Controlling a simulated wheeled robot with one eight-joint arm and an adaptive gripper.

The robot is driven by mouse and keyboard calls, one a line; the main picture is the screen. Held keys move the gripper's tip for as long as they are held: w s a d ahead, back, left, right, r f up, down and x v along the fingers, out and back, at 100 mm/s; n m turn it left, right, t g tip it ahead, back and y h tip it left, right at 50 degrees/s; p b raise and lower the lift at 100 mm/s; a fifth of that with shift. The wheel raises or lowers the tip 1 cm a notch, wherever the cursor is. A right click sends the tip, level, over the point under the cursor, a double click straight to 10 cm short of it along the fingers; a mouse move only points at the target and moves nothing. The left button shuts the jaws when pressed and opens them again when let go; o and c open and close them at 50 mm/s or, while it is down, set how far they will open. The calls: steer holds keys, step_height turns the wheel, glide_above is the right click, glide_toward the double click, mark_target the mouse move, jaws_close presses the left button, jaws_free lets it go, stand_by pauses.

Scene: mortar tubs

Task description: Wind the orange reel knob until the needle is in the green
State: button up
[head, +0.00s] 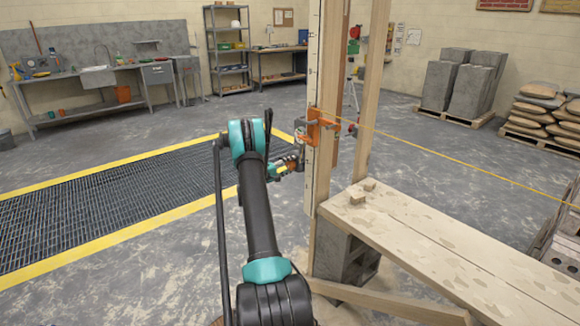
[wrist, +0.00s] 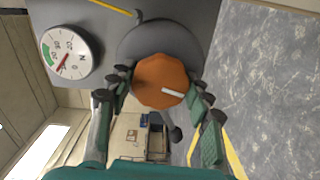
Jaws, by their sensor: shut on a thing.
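The orange reel knob (wrist: 160,82) is faceted, with a white mark pointing to the right and slightly down. It sits in front of a round dark grey reel in the wrist view. My gripper (wrist: 162,92) is shut on the knob, with finger pads on its left and right sides. The white dial gauge (wrist: 75,45) is left of the knob, with a green band on its left edge. In the head view my gripper (head: 289,163) is beside the upright post.
A wooden post with a scale (head: 311,90) carries an orange bracket (head: 320,125). A yellow string line (head: 440,155) runs from it to the right. A plank bench (head: 430,240) stands right of my arm. Yellow-edged floor grating (head: 110,205) lies at the left.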

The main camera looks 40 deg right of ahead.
steer(key=shift+m, duration=0.5)
steer(key=o, duration=1.2)
steer(key=s+a, duration=0.1)
steer(key=a, duration=1.1)
